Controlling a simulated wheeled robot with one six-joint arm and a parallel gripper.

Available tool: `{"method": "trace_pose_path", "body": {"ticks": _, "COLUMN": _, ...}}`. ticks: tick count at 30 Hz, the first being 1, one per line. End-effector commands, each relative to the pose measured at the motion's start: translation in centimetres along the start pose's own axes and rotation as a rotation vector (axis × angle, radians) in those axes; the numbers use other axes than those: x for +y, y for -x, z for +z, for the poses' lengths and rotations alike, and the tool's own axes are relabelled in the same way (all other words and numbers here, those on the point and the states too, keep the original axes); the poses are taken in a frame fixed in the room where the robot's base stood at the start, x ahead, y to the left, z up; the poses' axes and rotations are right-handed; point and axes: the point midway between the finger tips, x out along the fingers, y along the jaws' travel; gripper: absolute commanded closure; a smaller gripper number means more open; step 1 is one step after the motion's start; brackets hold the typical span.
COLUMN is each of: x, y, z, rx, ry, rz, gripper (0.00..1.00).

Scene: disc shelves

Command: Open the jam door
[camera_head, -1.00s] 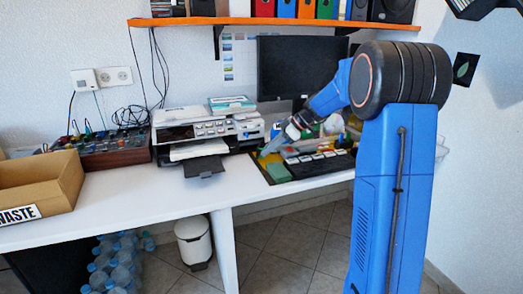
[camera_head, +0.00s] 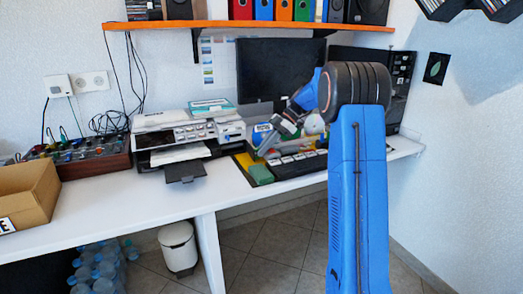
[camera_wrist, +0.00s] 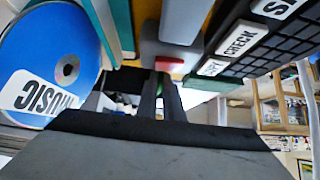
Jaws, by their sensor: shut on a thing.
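The printer (camera_head: 190,130) stands on the white desk, with its front panel and paper tray showing. I cannot make out a part marked as the jam door. My gripper (camera_head: 266,148) is just right of the printer, low over the cluttered desk area. In the wrist view my gripper (camera_wrist: 160,92) points at that clutter, its fingers close together on a thing too dark and small to name. A blue disc (camera_wrist: 82,42) lettered MUSIC is close on the left of that view; its full lower edge is hidden.
A dark key panel (camera_head: 300,163) lies right of my gripper; its keys read COPY and CHECK in the wrist view. A monitor (camera_head: 268,70) stands behind. A cardboard box (camera_head: 38,205) is at left. The desk front (camera_head: 130,210) is bare.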

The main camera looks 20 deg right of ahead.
Motion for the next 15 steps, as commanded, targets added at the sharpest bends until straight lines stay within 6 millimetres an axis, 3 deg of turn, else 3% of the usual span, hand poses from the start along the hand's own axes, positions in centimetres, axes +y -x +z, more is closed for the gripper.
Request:
{"method": "trace_pose_path", "body": {"ticks": 12, "x": 0.28, "y": 0.07, "z": -0.07, "rx": 0.0, "ry": 0.001, "rz": 0.007, "gripper": 1.0}}
{"method": "trace_pose_path", "body": {"ticks": 13, "x": 0.29, "y": 0.07, "z": -0.07, "rx": 0.0, "ry": 0.001, "rz": 0.007, "gripper": 0.86}}
{"method": "trace_pose_path", "body": {"ticks": 15, "x": 0.26, "y": 0.06, "z": -0.06, "rx": 0.0, "ry": 0.001, "rz": 0.007, "gripper": 0.74}}
